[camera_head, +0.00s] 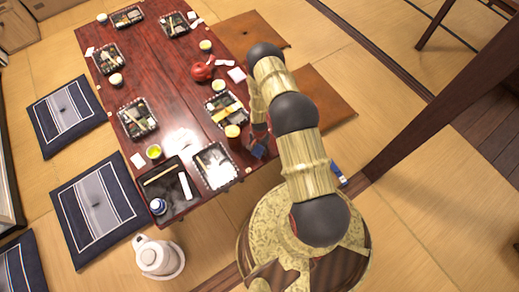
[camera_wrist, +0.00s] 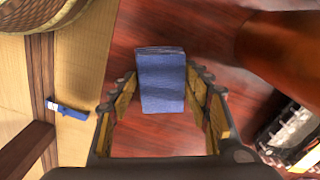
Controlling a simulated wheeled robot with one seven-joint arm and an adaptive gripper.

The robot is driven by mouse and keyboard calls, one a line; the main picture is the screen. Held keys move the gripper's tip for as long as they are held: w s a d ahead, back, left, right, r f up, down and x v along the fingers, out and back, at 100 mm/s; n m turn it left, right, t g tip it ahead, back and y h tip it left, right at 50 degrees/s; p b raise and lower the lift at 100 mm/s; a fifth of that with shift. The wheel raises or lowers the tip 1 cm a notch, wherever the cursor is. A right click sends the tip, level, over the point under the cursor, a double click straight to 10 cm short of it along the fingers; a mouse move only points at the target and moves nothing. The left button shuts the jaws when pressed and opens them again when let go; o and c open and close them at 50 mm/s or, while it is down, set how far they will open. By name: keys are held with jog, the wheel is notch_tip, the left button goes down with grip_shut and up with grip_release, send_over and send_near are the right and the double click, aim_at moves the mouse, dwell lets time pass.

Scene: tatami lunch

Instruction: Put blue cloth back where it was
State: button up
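The blue cloth (camera_wrist: 161,80) is a folded, dark blue rectangle over the red-brown tabletop in the wrist view. It also shows as a small blue patch (camera_head: 258,151) near the table's right front edge in the head view. My gripper (camera_wrist: 162,82) is open, with one finger on each side of the cloth. I cannot tell whether the fingertips touch it or how high they are above the table. In the head view my gripper (camera_head: 259,134) is partly hidden by my arm.
The low table (camera_head: 170,95) holds several bento trays, cups and a red teapot (camera_head: 202,71). A brown cup (camera_head: 233,137) stands close left of my gripper. A blue and white item (camera_head: 339,174) lies on the floor at right. A white kettle (camera_head: 157,256) stands at the front.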

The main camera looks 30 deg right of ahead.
jog(key=shift+o, duration=1.4)
notch_tip(320, 180, up, 12)
jog(key=p, duration=0.4)
notch_tip(320, 180, up, 19)
jog(key=n+t, duration=0.1)
jog(key=n, duration=0.2)
send_over(259, 149)
jog(key=w+a, duration=0.1)
jog(key=w, duration=0.6)
jog(key=s+a+r+n+t, duration=0.1)
jog(key=a+r+n+t, duration=0.2)
jog(key=r, duration=1.9)
jog(key=s+a+r+n, duration=0.1)
jog(key=s+a+r, duration=0.15)
jog(key=r, duration=0.35)
jog(key=s+a+r+n, duration=0.1)
jog(key=s+a+r, duration=0.15)
jog(key=r, duration=0.25)
jog(key=s+a+r+n, duration=0.2)
jog(key=s+r, duration=0.5)
jog(key=s, duration=0.3)
jog(key=s+a+r+n+t, duration=0.1)
jog(key=s+a+r+n, duration=0.2)
jog(key=s+r, duration=0.4)
jog(key=s, duration=0.4)
jog(key=shift+t, duration=0.3)
